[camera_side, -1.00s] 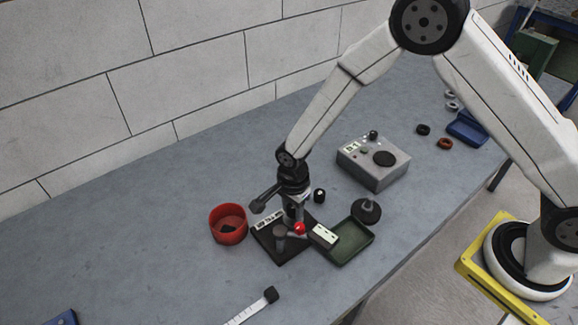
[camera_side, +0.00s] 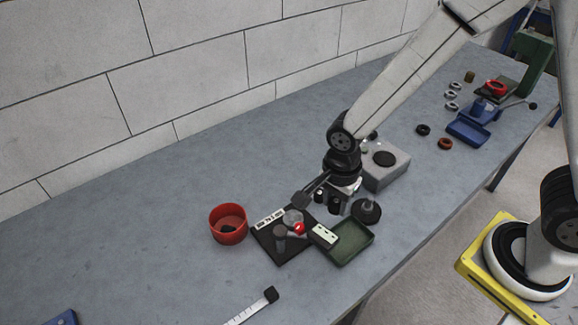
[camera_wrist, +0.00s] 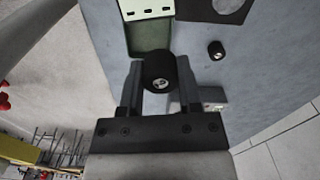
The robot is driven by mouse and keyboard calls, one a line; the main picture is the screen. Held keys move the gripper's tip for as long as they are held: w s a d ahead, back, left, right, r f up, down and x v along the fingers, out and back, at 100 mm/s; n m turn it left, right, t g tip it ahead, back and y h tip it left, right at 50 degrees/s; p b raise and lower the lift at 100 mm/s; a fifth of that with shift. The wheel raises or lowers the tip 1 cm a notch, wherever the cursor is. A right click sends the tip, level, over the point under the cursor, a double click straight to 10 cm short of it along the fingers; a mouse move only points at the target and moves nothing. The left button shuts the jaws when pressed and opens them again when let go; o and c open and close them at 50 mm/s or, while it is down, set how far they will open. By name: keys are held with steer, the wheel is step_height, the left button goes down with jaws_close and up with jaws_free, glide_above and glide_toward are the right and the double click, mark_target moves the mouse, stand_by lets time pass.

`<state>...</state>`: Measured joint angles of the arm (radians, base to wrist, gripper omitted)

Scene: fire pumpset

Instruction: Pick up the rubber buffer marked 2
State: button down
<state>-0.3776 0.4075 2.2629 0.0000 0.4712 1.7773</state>
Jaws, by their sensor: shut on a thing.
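My gripper (camera_wrist: 160,88) is shut on a black cylindrical rubber buffer (camera_wrist: 160,72). The buffer's end shows a pale mark too small to read, so I cannot tell its number. A second black buffer (camera_wrist: 216,50) with a pale mark stands apart on the bench in the wrist view. It also shows left of my gripper in the side view (camera_side: 319,196).
A black plate (camera_side: 264,242) holds a red ball (camera_side: 299,228) and a pale strip. A red cup (camera_side: 228,238) is left; a grey box (camera_side: 396,168) behind.

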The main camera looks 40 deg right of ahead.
steer(key=shift+s+d+r, duration=0.15)
steer(key=shift+s+r, duration=0.1)
steer(key=shift+s, duration=0.35)
steer(key=shift+s+d+r, duration=0.2)
steer(key=shift+s+r, duration=0.1)
steer(key=shift+s, duration=0.25)
steer(key=shift+s+d+r, duration=0.15)
steer(key=shift+s+r, duration=0.1)
steer(key=shift+s, duration=0.35)
